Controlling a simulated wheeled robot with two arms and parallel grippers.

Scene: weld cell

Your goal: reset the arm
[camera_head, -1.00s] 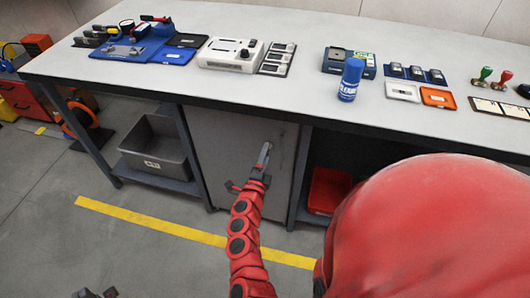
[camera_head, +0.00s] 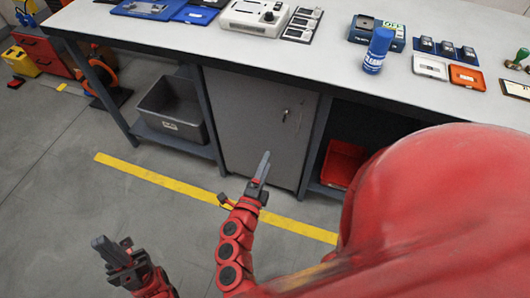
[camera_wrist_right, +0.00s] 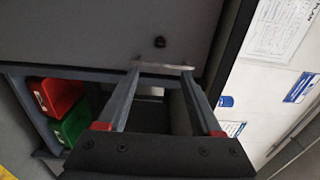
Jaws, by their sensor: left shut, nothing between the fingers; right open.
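My right gripper (camera_head: 262,170) is in front of the grey cabinet door (camera_head: 252,110) under the workbench, apart from the door in the head view. In the right wrist view its two fingers (camera_wrist_right: 165,85) are spread with nothing held between them, and the door (camera_wrist_right: 110,30) with a dark round knob or lock (camera_wrist_right: 160,42) fills the upper part. My left gripper (camera_head: 113,252) is low at the left over the floor, shut and empty.
A yellow line (camera_head: 180,186) crosses open floor in front.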

